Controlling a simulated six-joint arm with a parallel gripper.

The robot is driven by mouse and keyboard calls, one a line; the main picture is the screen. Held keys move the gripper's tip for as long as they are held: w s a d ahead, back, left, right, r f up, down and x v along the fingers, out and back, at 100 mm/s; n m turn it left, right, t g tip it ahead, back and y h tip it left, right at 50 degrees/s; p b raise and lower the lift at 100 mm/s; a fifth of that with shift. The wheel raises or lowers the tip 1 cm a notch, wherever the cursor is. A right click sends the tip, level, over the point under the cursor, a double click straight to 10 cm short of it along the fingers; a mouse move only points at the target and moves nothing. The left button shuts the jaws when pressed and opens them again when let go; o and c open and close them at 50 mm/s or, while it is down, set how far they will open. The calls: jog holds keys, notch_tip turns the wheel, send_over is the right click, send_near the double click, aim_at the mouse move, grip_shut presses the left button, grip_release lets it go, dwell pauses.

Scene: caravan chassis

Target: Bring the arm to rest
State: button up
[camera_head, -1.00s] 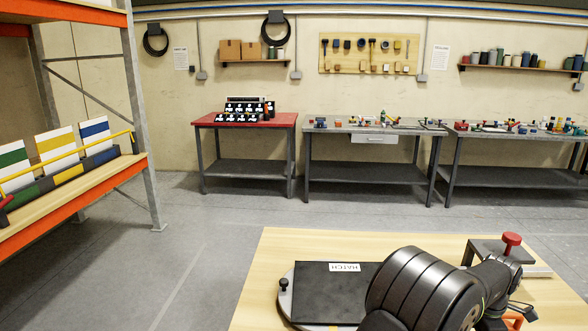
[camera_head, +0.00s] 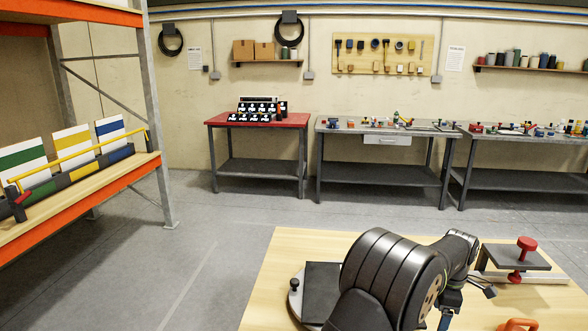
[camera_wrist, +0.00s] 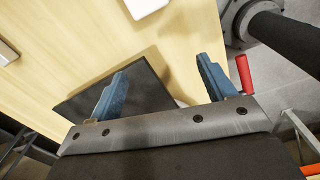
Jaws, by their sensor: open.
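My gripper (camera_wrist: 160,72) is open in the wrist view. Its two blue fingers stand wide apart with nothing between them, above a light wooden table top (camera_wrist: 60,38). A flat black panel (camera_wrist: 150,88) lies below and behind the left finger. In the head view my dark arm bends over the wooden table (camera_head: 280,262) and a blue finger shows low by the wrist, partly cut off by the frame. The arm hides most of a black panel (camera_head: 322,278) on a grey base.
A dark plate with a red knob (camera_head: 527,245) stands on the table's right, close to my wrist. An orange handle (camera_head: 518,325) is at the front edge. An orange-beamed rack (camera_head: 120,178) stands left. Benches, one with a red top (camera_head: 258,121), line the far wall. Floor between is clear.

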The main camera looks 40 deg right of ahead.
jog(key=shift+m, duration=0.8)
jog(key=w, duration=0.4)
jog(key=w+a, duration=0.1)
jog(key=w, duration=0.7)
jog(key=shift+a+f, duration=0.1)
jog(key=shift+a, duration=0.15)
jog(key=shift+m, duration=0.9)
jog(key=w+a, duration=0.1)
jog(key=w, duration=0.3)
jog(key=w+a, duration=0.1)
jog(key=w, duration=0.3)
jog(key=w+a, duration=0.2)
jog(key=w, duration=0.3)
jog(key=shift+a, duration=0.1)
jog(key=shift+m, duration=0.7)
jog(key=w+a, duration=0.2)
jog(key=w, duration=0.1)
jog(key=w+a, duration=0.1)
jog(key=w, duration=0.2)
jog(key=w+a, duration=0.2)
jog(key=w, duration=0.2)
jog(key=shift+a, duration=0.3)
jog(key=w+a+m, duration=0.1)
jog(key=w+a, duration=0.6)
jog(key=w, duration=0.1)
jog(key=shift+w+a, duration=0.2)
jog(key=shift+d, duration=0.1)
